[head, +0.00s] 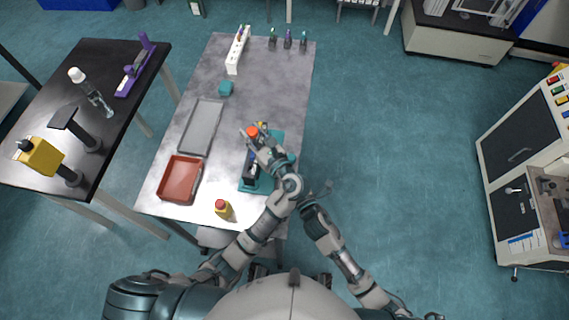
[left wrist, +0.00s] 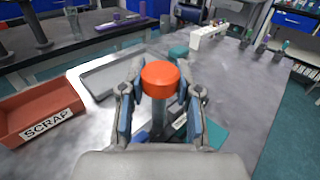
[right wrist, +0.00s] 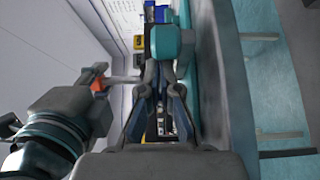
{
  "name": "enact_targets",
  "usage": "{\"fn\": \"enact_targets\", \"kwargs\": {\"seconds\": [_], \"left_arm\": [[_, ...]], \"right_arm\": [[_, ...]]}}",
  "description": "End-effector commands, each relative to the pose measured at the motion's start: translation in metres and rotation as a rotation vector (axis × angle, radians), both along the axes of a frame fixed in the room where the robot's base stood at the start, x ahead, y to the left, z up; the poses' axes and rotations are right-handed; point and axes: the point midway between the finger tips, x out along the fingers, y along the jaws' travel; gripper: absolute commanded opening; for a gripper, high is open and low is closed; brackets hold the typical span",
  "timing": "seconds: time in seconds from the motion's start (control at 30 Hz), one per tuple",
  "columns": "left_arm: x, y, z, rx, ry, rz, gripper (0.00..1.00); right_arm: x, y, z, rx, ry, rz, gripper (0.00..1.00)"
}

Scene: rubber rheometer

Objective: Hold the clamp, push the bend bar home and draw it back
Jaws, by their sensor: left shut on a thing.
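My left gripper (left wrist: 160,88) is shut around an upright post with an orange-red round knob (left wrist: 160,77), which I take to be the clamp. In the head view the orange knob (head: 252,132) shows at my left gripper (head: 258,141), above a teal fixture (head: 250,186) on the bench. My right gripper (right wrist: 160,76) has its fingertips drawn close together, right by a teal rounded part (right wrist: 172,42). I see nothing clearly held in it. I cannot make out the bend bar for certain; my arms and fingers hide much of the fixture.
A black table (head: 98,62) stands left. Open floor lies right.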

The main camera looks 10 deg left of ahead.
Motion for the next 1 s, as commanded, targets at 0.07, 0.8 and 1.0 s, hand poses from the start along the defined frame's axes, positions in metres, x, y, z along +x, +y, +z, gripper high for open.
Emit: {"fn": "enact_targets", "kwargs": {"seconds": [0.07, 0.8, 1.0], "left_arm": [[0.000, 0.000, 0.001, 0.001, -0.003, 0.002, 0.00], [0.000, 0.001, 0.001, 0.001, -0.002, 0.001, 0.00], [0.000, 0.001, 0.001, 0.001, -0.002, 0.001, 0.40]], "right_arm": [[-0.011, -0.010, -0.002, -0.004, 0.003, -0.005, 0.00], [-0.075, -0.047, -0.002, -0.003, 0.003, 0.000, 0.00], [-0.075, -0.047, -0.002, -0.003, 0.003, 0.000, 0.00]]}}
